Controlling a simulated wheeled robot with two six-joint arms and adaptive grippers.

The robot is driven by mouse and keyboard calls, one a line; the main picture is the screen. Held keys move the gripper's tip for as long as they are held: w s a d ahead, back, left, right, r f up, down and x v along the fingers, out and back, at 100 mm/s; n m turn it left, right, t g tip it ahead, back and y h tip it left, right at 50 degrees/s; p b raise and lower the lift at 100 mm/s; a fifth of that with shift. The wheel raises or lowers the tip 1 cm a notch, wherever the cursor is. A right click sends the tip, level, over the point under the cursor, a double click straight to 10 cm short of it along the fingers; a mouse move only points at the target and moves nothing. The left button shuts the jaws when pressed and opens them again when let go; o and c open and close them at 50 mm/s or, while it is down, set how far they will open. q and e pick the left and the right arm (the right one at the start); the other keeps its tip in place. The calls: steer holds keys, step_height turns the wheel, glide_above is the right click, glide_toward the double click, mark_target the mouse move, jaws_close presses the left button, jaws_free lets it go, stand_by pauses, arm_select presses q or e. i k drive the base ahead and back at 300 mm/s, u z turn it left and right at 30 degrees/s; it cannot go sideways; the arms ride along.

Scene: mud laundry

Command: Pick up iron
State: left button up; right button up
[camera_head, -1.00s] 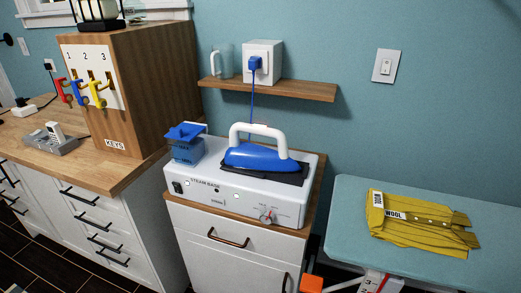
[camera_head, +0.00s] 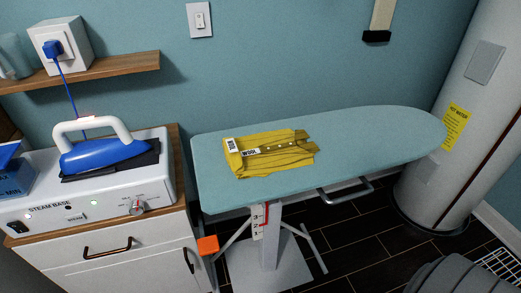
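The blue iron (camera_head: 105,153) with a white arched handle rests on a dark pad on top of the white steam base (camera_head: 60,205), at the left of the head view. A blue cord runs from the iron area up to a plug in a white wall box. Neither of my grippers shows in the view, so nothing is seen touching the iron.
A teal ironing board (camera_head: 370,140) with a folded yellow wool garment (camera_head: 270,152) stands right of the cabinet (camera_head: 110,250). A wooden shelf (camera_head: 110,68) is above the iron. A white cylindrical tank (camera_head: 455,120) stands at the right. Dark floor shows below the board.

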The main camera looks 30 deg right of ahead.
mark_target(86, 156)
steer(key=k, duration=1.15)
steer(key=z, duration=0.7)
steer(key=i, duration=1.5)
steer(key=u, duration=0.7)
